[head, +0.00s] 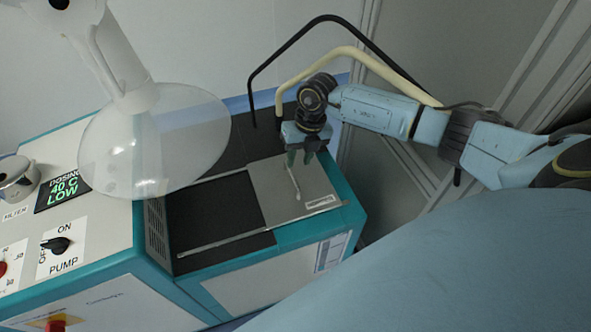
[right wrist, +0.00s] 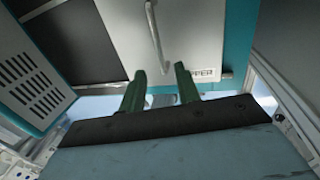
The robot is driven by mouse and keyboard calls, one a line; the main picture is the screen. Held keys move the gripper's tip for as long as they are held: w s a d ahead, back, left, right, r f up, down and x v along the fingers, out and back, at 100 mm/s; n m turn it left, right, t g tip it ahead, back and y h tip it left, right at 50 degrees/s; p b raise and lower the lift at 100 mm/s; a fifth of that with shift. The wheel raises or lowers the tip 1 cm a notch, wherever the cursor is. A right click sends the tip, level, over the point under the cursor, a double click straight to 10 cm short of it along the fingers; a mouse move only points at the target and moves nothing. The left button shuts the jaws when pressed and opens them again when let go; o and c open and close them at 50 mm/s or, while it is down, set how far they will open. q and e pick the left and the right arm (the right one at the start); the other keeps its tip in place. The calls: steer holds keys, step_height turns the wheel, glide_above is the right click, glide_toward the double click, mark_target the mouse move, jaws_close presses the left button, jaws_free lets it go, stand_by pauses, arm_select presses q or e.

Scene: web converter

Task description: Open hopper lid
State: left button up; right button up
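The hopper lid (head: 265,205) is a flat light-grey plate on top of the teal-edged machine, with a dark area beside it on the left. A thin pale bar handle (head: 295,184) stands on the lid; the lid (right wrist: 198,30) and handle (right wrist: 155,38) also show in the right wrist view. My right gripper (head: 301,158) is over the far part of the lid, by the handle's far end. In the right wrist view its green fingers (right wrist: 160,72) are apart, with the handle's near end lined up between their tips. Contact cannot be told. My left gripper is not in view.
A control cabinet (head: 95,235) with a display and pump switch stands left of the lid. A translucent funnel-like shape (head: 150,140) hangs in front of it. Black (head: 262,65) and cream (head: 355,52) bent tubes rise behind my right arm. A wall and frame stand at the right.

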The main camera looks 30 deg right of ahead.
mark_target(294, 177)
steer(key=f+b, duration=0.2)
steer(key=a+f+b, duration=0.1)
steer(key=f+b, duration=0.1)
steer(key=f, duration=0.1)
steer(key=shift+w+f, duration=0.15)
steer(key=shift+f, duration=0.2)
jaws_close()
